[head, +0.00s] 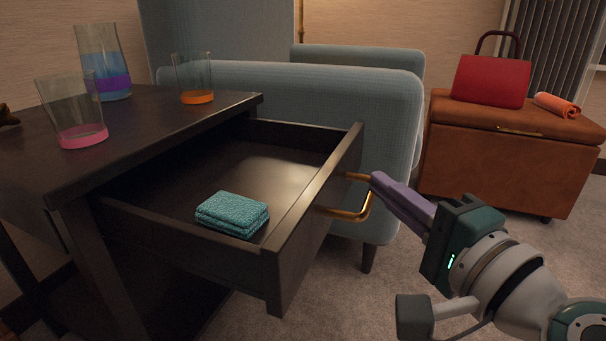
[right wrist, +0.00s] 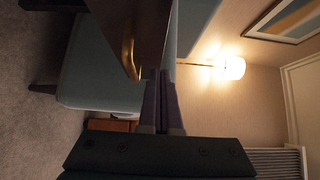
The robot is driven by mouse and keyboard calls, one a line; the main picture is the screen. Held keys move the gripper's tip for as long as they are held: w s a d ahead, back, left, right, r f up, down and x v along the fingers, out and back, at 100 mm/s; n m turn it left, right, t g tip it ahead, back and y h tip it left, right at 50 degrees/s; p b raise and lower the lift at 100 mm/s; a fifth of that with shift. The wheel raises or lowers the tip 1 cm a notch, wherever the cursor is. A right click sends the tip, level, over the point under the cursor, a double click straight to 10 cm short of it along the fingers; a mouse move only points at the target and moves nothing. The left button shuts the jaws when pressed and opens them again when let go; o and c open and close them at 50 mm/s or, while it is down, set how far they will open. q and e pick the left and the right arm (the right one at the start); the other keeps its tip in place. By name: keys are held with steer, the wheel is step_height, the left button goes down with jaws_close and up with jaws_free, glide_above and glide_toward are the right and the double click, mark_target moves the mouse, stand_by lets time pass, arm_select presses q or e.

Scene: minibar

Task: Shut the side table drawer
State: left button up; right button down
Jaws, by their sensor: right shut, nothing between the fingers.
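The dark side table (head: 150,108) stands at the left of the head view. Its drawer (head: 290,225) is pulled well out toward the right, with a folded teal cloth (head: 232,214) lying inside. A brass handle (head: 345,214) is on the drawer front, and it also shows in the right wrist view (right wrist: 128,52). My right gripper (head: 374,180) is shut and empty, its purple fingertips at the handle by the outer face of the drawer front. I cannot tell whether they touch it. In the right wrist view the fingers (right wrist: 160,75) point at the drawer front. My left gripper is out of view.
A glass carafe (head: 103,65) and two glasses (head: 80,115) (head: 194,80) stand on the table top. A blue-grey armchair (head: 390,110) is close behind the drawer. A brown leather ottoman (head: 500,160) bears a red bag (head: 490,82) and a rolled orange cloth (head: 557,105).

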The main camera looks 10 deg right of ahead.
mark_target(337, 170)
steer(key=shift+w+a, duration=0.55)
steer(key=shift+a, duration=0.3)
steer(key=shift+w+a, duration=0.55)
steer(key=shift+a, duration=0.3)
